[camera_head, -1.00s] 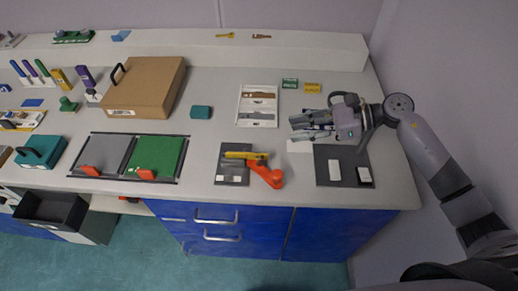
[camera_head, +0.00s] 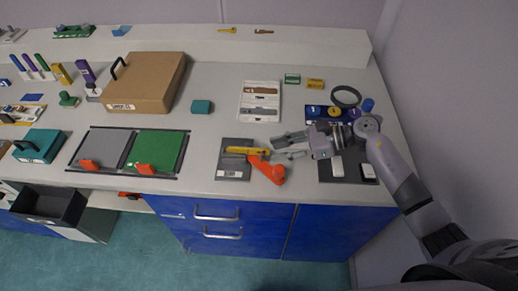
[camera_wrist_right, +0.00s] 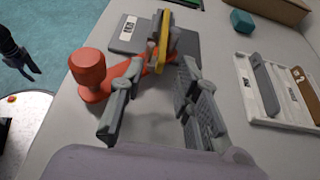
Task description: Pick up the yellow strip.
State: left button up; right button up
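The yellow strip (camera_head: 248,150) lies across a grey plate (camera_head: 234,172), beside an orange-red handled tool (camera_head: 268,170). In the right wrist view, the strip (camera_wrist_right: 163,40) stands on edge just beyond my fingertips, with a grey part along it. My right gripper (camera_head: 283,148) is open and empty just right of the strip. In the right wrist view, its fingers (camera_wrist_right: 162,76) are spread, with the strip in line with the gap. What looks like my left gripper (camera_wrist_right: 22,60) hangs at the left edge of that view, fingers apart, away from the table.
A white tray (camera_head: 245,115) with grey and brown pieces lies behind the strip. A dark mat with white blocks (camera_head: 348,177) lies under my right wrist. Green and grey panels (camera_head: 158,151) are to the left. The bench between tray and plate is clear.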

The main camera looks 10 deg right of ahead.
jog(key=shift+x, duration=0.95)
grip_shut()
